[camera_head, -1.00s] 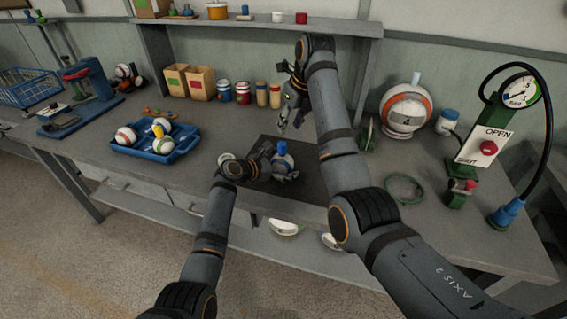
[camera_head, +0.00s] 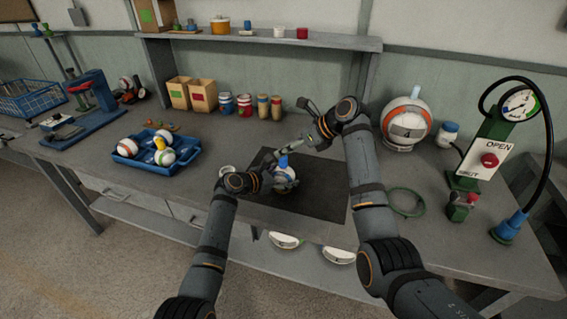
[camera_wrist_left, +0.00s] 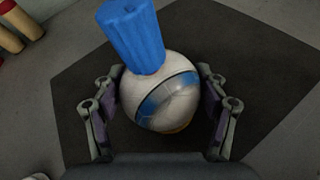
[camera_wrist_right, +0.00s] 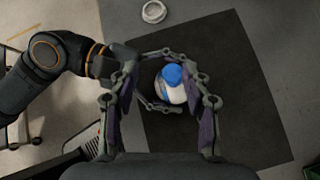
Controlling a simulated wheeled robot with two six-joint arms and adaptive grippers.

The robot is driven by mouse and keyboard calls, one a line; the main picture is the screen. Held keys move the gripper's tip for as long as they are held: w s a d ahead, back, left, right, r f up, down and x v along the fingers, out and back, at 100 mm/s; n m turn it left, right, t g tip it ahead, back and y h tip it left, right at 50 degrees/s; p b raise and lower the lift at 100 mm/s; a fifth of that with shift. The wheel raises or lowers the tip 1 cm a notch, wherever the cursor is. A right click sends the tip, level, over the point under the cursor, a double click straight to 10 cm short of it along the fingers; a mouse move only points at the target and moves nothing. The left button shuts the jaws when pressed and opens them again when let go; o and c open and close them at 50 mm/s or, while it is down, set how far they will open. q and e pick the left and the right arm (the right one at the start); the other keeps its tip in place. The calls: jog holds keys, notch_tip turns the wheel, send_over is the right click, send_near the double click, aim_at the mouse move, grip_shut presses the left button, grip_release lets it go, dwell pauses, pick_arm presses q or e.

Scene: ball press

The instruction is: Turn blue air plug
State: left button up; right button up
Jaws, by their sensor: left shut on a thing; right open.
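A white ball with blue bands (camera_wrist_left: 165,98) sits on the dark mat (camera_head: 325,195), with the blue air plug (camera_wrist_left: 132,36) standing up from its top. The plug also shows in the head view (camera_head: 283,161) and from above in the right wrist view (camera_wrist_right: 172,75). My left gripper (camera_head: 274,182) is shut on the ball, one finger on each side. My right gripper (camera_head: 288,143) is open and empty above the plug. In the right wrist view, the ball lies farther off between its spread fingers (camera_wrist_right: 160,112).
A blue tray (camera_head: 125,154) with several balls is at the left. Boxes (camera_head: 190,94) and jars (camera_head: 245,104) line the back. A larger ball (camera_head: 404,120) stands behind my right arm.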

aim_at(283, 160)
jog(key=s+d+f+n+t+y, duration=0.1)
jog(key=s+d+f+t+y, duration=0.4)
jog(key=d, duration=0.4)
jog(key=shift+t+y, duration=0.4)
jog(key=shift+y, duration=0.3)
jog(key=x, duration=0.8)
jog(key=f+x, duration=0.1)
jog(key=x, duration=0.3)
jog(key=shift+w+a, duration=0.25)
jog(key=shift+w, duration=0.05)
grip_shut()
